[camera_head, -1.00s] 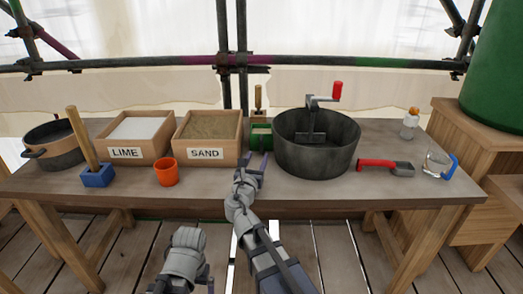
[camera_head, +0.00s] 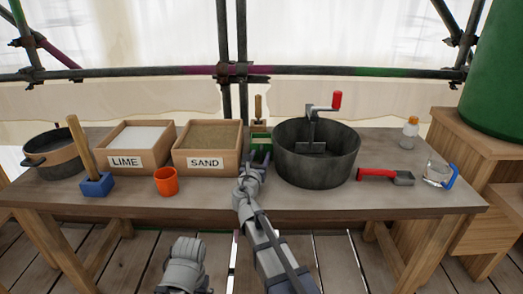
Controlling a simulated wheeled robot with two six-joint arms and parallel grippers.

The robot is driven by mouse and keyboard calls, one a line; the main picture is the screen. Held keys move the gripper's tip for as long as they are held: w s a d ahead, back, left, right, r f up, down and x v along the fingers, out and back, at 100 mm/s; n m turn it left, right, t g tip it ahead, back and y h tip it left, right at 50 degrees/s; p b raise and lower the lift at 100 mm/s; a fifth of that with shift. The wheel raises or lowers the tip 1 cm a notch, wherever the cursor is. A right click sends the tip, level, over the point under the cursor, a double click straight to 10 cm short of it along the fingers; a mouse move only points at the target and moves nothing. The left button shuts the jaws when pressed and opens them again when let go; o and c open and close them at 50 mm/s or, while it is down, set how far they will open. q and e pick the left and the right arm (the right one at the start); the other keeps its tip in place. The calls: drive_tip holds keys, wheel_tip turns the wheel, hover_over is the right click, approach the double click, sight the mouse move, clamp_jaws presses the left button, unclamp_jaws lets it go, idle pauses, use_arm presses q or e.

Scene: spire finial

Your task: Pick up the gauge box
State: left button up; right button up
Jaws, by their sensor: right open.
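A small green box (camera_head: 261,137) with an upright wooden handle behind or in it stands on the workbench, between the sand box and the dark mixing tub. It looks like the gauge box, but no label shows. My right gripper (camera_head: 257,163) is open and just in front of the green box, its fingers pointing at it. The fingertips overlap the box's lower front in the picture, so I cannot tell whether they touch it. Part of my left arm shows at the bottom; its jaws cannot be made out.
The sand box (camera_head: 205,163) stands close on the left, beside the lime box (camera_head: 124,162). The mixing tub (camera_head: 316,168) with a red-handled crank is close on the right. An orange cup (camera_head: 166,182) and a blue block with a wooden handle (camera_head: 97,187) stand near the front edge.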

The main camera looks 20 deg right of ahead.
drive_tip(key=shift+w+d, duration=0.15)
drive_tip(key=shift+w, duration=0.15)
drive_tip(key=shift+s, duration=0.1)
clamp_jaws()
idle(1.1)
